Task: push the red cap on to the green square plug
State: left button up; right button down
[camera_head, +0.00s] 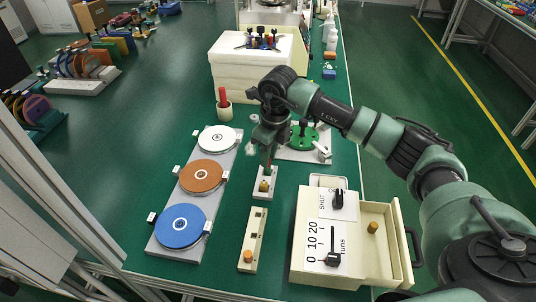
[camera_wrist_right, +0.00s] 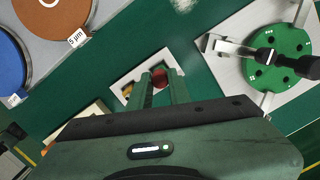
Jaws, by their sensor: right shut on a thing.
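My right gripper (camera_head: 268,165) points down over a small pale block (camera_head: 261,195) in the middle of the table. In the right wrist view its two fingers (camera_wrist_right: 160,82) are shut on the red cap (camera_wrist_right: 159,76), whose round top shows between them. In the head view a small green patch (camera_head: 267,172) shows just under the fingertips, at the back of the block. I take it for the green square plug, but the fingers hide most of it. I cannot tell whether cap and plug touch. My left gripper is not in view.
A yellow knob (camera_head: 264,186) stands on the same block, just in front of the fingers. Left is a plate with white (camera_head: 217,138), orange (camera_head: 202,176) and blue (camera_head: 181,226) discs. A cream box (camera_head: 312,275) with an open drawer stands right. A green disc (camera_head: 303,137) is behind.

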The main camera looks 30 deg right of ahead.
jog(key=shift+f+b, duration=0.35)
jog(key=shift+f, duration=0.25)
jog(key=c, duration=1.2)
grip_release()
jog(key=shift+c, duration=0.2)
jog(key=r+p, duration=0.1)
jog(key=r, duration=0.1)
jog(key=r+p, duration=0.4)
jog(key=r, duration=0.1)
jog(key=shift+s+d, duration=0.2)
jog(key=shift+s, duration=0.15)
jog(key=shift+s+r, duration=0.1)
jog(key=shift+r, duration=0.3)
